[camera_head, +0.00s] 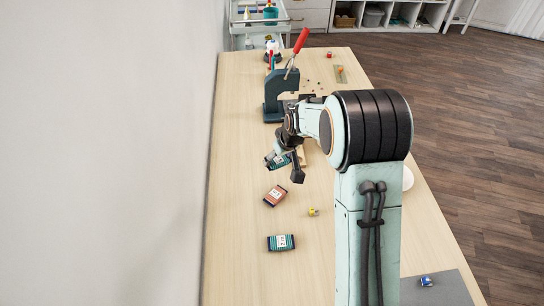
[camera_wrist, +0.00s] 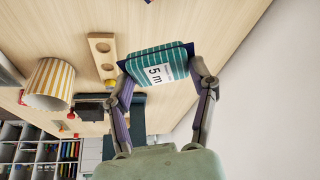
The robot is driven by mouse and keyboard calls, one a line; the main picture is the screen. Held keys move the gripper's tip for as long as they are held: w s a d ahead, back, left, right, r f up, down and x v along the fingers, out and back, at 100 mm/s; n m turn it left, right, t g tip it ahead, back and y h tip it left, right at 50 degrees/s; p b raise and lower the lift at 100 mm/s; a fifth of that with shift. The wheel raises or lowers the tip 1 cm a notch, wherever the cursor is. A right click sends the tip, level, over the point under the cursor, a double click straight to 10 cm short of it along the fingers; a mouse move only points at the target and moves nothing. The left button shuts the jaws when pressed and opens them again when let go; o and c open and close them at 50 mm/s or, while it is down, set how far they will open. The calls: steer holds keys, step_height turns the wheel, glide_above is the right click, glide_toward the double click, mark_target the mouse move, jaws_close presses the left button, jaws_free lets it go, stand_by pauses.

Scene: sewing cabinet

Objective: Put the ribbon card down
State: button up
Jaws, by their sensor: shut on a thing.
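A teal striped ribbon card (camera_wrist: 150,62) with a white "5 m" label sits between the fingers of my gripper (camera_wrist: 160,80) in the wrist view. The fingers are shut on its two sides. In the head view my gripper (camera_head: 285,165) is over the wooden table, with the card (camera_head: 273,160) at its left, partly hidden by the gripper. I cannot tell whether the card touches the table. An orange-red card (camera_head: 275,195) and another teal card (camera_head: 281,242) lie nearer on the table (camera_head: 240,215).
A dark press (camera_head: 283,90) with a red handle stands beyond my gripper. A small yellow item (camera_head: 313,212) lies right of the cards. A blue spool (camera_head: 426,281) sits on a grey mat (camera_head: 450,292). The wrist view shows a striped cup (camera_wrist: 50,82) and a wooden block (camera_wrist: 102,55).

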steer(key=w+f, duration=0.5)
steer(key=w, duration=0.2)
steer(key=w+f, duration=0.3)
steer(key=shift+w+a+f, duration=0.3)
steer(key=shift+w+a, duration=0.05)
steer(key=shift+w, duration=0.05)
steer(key=shift+w+f, duration=0.1)
steer(key=shift+f, duration=1.5)
steer(key=shift+f, duration=0.15)
steer(key=o, duration=1)
